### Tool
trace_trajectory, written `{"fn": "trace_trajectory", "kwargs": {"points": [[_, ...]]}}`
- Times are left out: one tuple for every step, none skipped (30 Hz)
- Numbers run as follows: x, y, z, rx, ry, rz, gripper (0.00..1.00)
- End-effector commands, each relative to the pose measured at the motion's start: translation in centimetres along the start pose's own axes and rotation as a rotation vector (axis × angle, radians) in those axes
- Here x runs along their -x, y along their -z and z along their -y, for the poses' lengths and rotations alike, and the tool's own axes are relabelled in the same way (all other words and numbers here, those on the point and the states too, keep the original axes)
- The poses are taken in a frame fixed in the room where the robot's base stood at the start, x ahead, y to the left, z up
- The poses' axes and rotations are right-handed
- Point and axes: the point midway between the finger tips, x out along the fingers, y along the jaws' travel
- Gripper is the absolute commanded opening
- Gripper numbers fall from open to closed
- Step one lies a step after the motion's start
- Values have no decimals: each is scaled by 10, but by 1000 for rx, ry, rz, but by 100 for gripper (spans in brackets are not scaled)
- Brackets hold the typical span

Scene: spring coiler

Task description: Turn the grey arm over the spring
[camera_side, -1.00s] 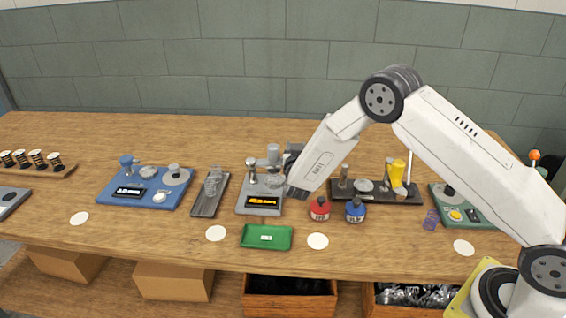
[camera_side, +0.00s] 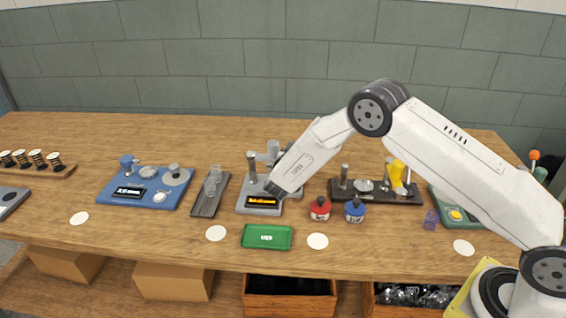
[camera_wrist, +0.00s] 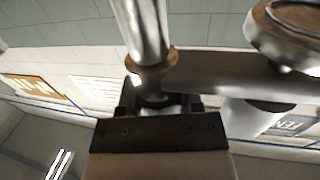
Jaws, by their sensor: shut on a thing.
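The grey spring machine (camera_side: 246,207) with an orange lit display (camera_side: 262,202) stands mid-table in the side view. A grey upright (camera_side: 273,148) rises at its back and a thin post (camera_side: 251,163) at its left. My gripper is hidden behind my own white wrist there, at the machine's right side. In the wrist view the grey arm (camera_wrist: 225,72) runs across to the right from a shiny upright pin (camera_wrist: 145,35). My gripper (camera_wrist: 157,107) is shut on the grey arm at its pin end. I cannot make out the spring.
A green tray (camera_side: 252,239) lies in front. The table's front left is mostly clear.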

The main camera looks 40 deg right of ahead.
Motion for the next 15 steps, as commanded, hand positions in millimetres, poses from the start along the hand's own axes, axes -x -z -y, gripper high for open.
{"fn": "trace_trajectory", "kwargs": {"points": [[0, 1, 0, -2, -2, -2, 0], [0, 1, 0, -2, -2, -2, 0], [0, 1, 0, -2, -2, -2, 58], [0, 1, 0, -2, -1, -2, 68], [0, 1, 0, -2, -1, -2, 78], [0, 1, 0, -2, -1, -2, 81], [0, 1, 0, -2, -1, -1, 81], [0, 1, 0, -2, -1, -1, 81], [0, 1, 0, -2, 0, -1, 81], [0, 1, 0, -2, 0, -1, 81], [0, 1, 0, -2, 0, -1, 81], [0, 1, 0, -2, 0, -1, 81], [0, 1, 0, -2, 0, -1, 81], [0, 0, 0, -2, 0, -1, 81], [0, 0, 0, -2, 0, 0, 81]]}}
